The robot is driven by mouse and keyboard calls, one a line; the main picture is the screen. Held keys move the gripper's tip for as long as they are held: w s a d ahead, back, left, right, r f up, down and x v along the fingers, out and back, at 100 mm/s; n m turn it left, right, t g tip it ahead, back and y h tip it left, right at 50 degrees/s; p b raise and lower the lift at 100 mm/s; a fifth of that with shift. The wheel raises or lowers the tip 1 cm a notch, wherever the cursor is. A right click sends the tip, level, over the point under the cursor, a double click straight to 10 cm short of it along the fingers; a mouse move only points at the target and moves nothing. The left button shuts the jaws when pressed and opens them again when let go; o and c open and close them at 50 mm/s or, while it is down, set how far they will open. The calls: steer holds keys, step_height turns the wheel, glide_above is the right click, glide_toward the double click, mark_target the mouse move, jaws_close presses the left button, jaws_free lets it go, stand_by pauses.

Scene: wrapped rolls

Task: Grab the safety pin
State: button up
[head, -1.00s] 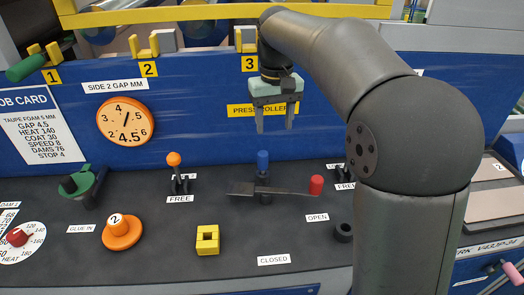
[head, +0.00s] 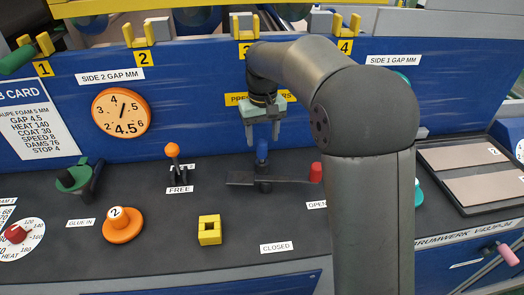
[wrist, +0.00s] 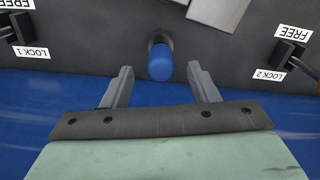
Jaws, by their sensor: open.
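My gripper (head: 262,141) points down, open and empty, above and close to the pin. Its two grey fingers (wrist: 160,72) lie on either side of the pin in the wrist view. I see no clear contact.
An orange-knobbed lever (head: 173,152) stands to the left, with a yellow square block (head: 209,230) in front. The blue panel (head: 195,105) rises close behind the gripper. A tray (head: 425,150) lies right of my arm.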

mark_target(262, 141)
step_height(262, 141, down, 5)
steer(key=shift+w+a+f+p, duration=0.1)
steer(key=shift+p, duration=0.2)
steer(key=shift+c, duration=0.3)
steer(key=c, duration=1)
steer(key=shift+c, duration=0.2)
